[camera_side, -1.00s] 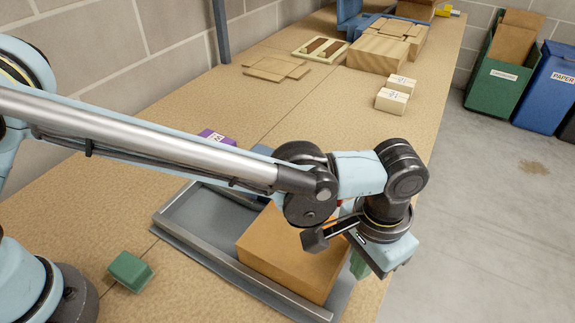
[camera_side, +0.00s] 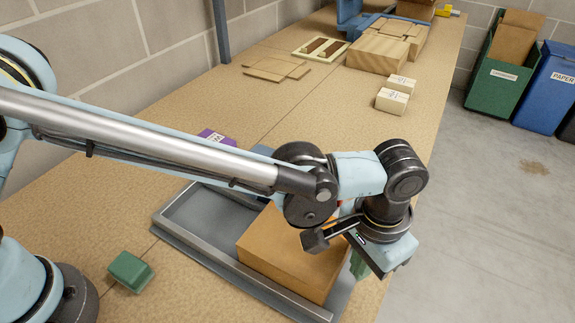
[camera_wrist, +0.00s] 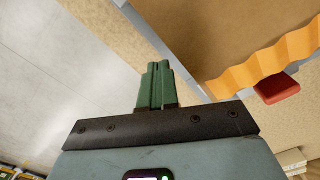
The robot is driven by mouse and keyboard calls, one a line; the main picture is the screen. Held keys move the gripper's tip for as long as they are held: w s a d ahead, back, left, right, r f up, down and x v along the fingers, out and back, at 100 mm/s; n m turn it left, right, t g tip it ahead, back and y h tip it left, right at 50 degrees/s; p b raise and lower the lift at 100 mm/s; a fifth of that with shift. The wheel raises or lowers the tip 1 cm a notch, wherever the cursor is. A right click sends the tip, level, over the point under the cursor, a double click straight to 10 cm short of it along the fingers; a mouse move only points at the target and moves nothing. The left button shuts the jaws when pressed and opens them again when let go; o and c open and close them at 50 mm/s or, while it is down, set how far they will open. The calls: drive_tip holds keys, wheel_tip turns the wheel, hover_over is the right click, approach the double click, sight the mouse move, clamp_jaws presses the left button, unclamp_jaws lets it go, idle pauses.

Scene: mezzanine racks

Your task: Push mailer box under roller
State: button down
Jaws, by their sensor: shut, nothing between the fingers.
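The brown mailer box (camera_side: 290,255) lies flat in a grey tray (camera_side: 225,262) with raised rails. My gripper (camera_side: 359,266) has green fingers, partly hidden behind my wrist, and is at the right end of the box. In the wrist view my gripper's fingers (camera_wrist: 155,68) are closed together with nothing between them, near the tray's grey rim (camera_wrist: 143,28). A brown surface, probably the box (camera_wrist: 205,25), is to their upper right. I cannot tell whether they touch it. An orange wavy strip (camera_wrist: 262,60) crosses beyond. I cannot make out the roller; my arm hides the tray's far side.
A green block (camera_side: 130,271) and a purple block (camera_side: 216,138) are on the bench beside the tray. Cream blocks (camera_side: 392,101), flat wood pieces (camera_side: 277,68) and a wooden box (camera_side: 377,54) stand farther back. The bench edge drops to open floor at right.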

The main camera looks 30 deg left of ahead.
sight(355, 284)
drive_tip(key=shift+f, duration=0.25)
drive_tip(key=shift+f, duration=1.6)
drive_tip(key=shift+r, duration=0.1)
drive_tip(key=shift+r, duration=0.7)
drive_tip(key=shift+a, duration=0.6)
drive_tip(key=shift+a, duration=0.15)
drive_tip(key=shift+a, duration=0.65)
